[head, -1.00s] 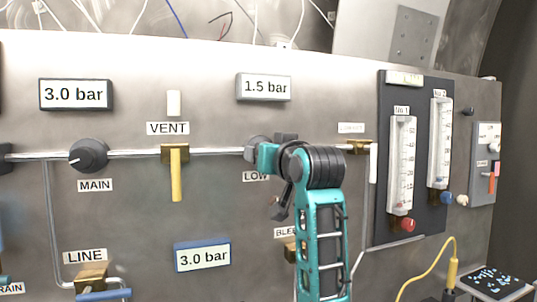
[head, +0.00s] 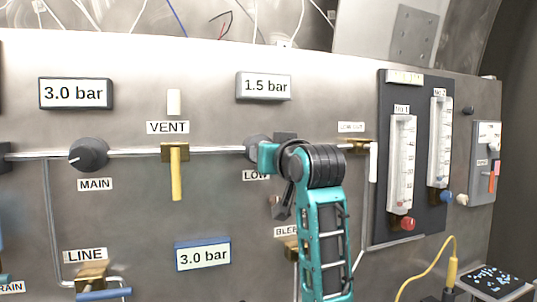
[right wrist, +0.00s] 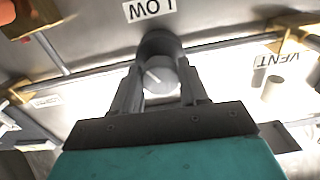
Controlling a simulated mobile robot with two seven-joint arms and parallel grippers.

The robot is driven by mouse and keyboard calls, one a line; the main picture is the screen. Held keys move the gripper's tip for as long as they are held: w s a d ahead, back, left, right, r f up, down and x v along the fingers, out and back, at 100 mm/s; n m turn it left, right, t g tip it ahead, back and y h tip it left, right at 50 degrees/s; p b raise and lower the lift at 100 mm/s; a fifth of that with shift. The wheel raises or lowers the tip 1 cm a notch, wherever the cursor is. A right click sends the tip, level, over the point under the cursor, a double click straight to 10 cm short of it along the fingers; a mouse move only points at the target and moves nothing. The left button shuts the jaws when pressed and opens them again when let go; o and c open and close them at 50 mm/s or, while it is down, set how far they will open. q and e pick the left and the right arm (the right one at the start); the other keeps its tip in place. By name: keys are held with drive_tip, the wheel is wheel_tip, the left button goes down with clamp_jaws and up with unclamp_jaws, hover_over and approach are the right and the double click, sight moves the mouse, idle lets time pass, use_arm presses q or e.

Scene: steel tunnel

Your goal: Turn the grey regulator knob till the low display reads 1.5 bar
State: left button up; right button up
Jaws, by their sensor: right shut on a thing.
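The grey regulator knob (head: 255,147) sits on the pipe above the LOW label (head: 254,175), mostly hidden behind my right gripper and wrist in the head view. The low display (head: 264,87) above it reads 1.5 bar. The LOW label appears upside down in the right wrist view (right wrist: 148,8). My left gripper is not in view.
The MAIN knob (head: 89,154) is to the left, under a display (head: 75,94) reading 3.0 bar. A yellow VENT lever (head: 176,175) hangs between the knobs. A blue-framed display (head: 203,255) reads 3.0 bar. Flowmeters (head: 402,165) stand on a dark panel at right.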

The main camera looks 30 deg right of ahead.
drive_tip(key=o, duration=1.1)
drive_tip(key=shift+c, duration=0.2)
drive_tip(key=v, duration=1.3)
drive_tip(key=shift+b, duration=0.45)
drive_tip(key=shift+d, duration=0.1)
